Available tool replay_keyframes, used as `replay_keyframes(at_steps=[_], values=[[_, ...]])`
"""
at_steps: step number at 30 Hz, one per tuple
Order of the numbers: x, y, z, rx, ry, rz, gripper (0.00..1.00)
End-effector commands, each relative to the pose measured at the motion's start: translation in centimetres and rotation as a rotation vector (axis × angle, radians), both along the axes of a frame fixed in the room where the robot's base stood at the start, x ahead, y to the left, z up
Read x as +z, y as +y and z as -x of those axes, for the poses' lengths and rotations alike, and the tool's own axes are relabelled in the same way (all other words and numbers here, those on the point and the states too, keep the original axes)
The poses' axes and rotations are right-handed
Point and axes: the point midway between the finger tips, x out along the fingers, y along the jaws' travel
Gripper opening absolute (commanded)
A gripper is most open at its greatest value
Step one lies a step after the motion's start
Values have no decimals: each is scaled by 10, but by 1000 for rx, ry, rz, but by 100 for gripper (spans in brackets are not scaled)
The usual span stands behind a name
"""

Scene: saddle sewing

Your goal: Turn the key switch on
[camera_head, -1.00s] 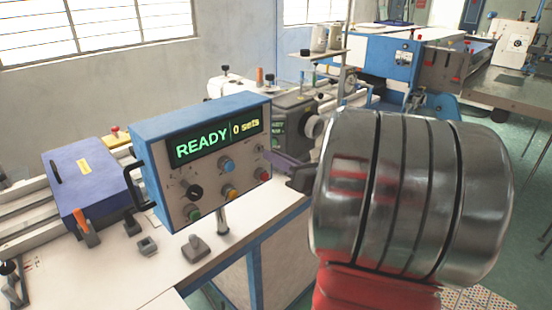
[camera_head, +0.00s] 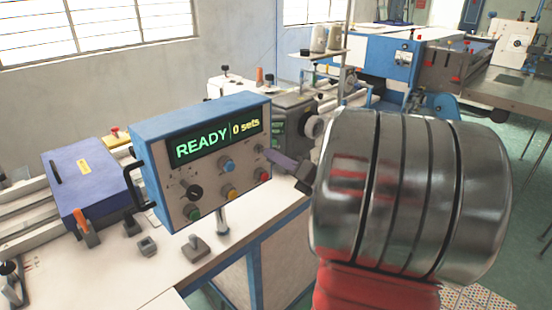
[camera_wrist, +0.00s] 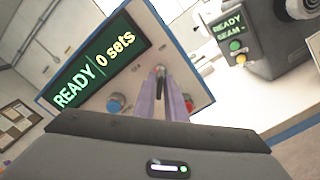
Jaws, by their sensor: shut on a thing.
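The blue-framed control box (camera_head: 150,128) stands on the white bench, and its display reads "READY" and "0 sets". The key switch (camera_wrist: 160,70) is a small metal part on the panel face, below the display's right end. My gripper (camera_head: 266,152) reaches it from the right, and its purple fingers are shut on the key. In the wrist view the fingers (camera_wrist: 161,84) close around the key from both sides and hide most of it. The key's exact angle is hard to tell.
Near the key are a blue button (camera_head: 227,164), a yellow button (camera_head: 230,192) and a red button (camera_head: 264,175). A black knob (camera_head: 192,192) and a green button (camera_head: 193,213) sit further left. A sewing machine head (camera_head: 295,120) stands behind the box.

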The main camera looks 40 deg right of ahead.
Motion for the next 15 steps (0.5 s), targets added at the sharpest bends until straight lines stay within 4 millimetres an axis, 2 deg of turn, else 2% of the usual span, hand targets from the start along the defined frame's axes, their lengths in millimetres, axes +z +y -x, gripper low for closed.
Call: replay_keyframes(at_steps=[5,6,11,15], values=[[-3,-1,1,-4,6,-2,0],[-3,-1,1,-3,5,-2,14],[-2,-1,0,-3,3,-1,25],[-1,-1,0,-2,2,0,25]])
